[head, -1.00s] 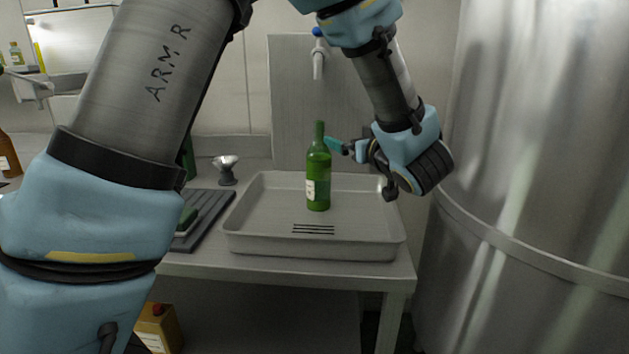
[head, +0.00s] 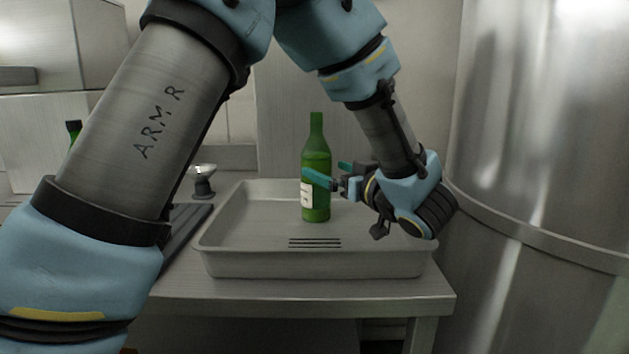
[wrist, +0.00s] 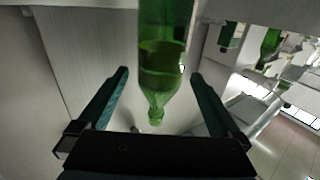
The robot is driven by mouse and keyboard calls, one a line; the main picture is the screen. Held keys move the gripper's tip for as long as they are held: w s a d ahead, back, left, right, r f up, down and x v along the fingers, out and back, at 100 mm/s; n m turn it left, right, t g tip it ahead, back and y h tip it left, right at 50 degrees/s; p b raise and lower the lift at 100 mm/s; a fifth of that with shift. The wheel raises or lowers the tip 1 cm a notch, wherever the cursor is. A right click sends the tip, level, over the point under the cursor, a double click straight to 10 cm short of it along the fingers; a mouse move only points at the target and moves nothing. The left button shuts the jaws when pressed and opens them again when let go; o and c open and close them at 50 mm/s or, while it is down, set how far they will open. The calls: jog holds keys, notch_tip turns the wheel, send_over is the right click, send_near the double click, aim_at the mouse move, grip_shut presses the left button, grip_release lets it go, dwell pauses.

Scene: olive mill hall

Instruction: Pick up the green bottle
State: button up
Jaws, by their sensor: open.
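The green bottle (head: 316,160) with a pale label stands upright in the grey metal tray (head: 322,265). My gripper (head: 332,172) is at its right side, level with its body. One teal finger shows in front of the bottle in the head view and the other shows behind and to the right. In the wrist view the bottle (wrist: 163,65) appears upside down, neck toward the palm, between the two spread teal fingers (wrist: 158,100). I see a gap on each side of it. The gripper is open and holds nothing.
A large steel tank (head: 540,150) stands close on the right. A small metal-topped tool (head: 203,180) and a dark ridged mat (head: 185,232) lie left of the tray. Another green bottle (head: 73,130) shows at far left, partly hidden by my arm.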

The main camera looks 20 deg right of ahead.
jog(key=w, duration=0.2)
jog(key=w+a+p, duration=0.1)
jog(key=w, duration=0.5)
jog(key=shift+a+p, duration=0.15)
jog(key=shift+p, duration=0.25)
jog(key=shift+c, duration=0.2)
grip_shut()
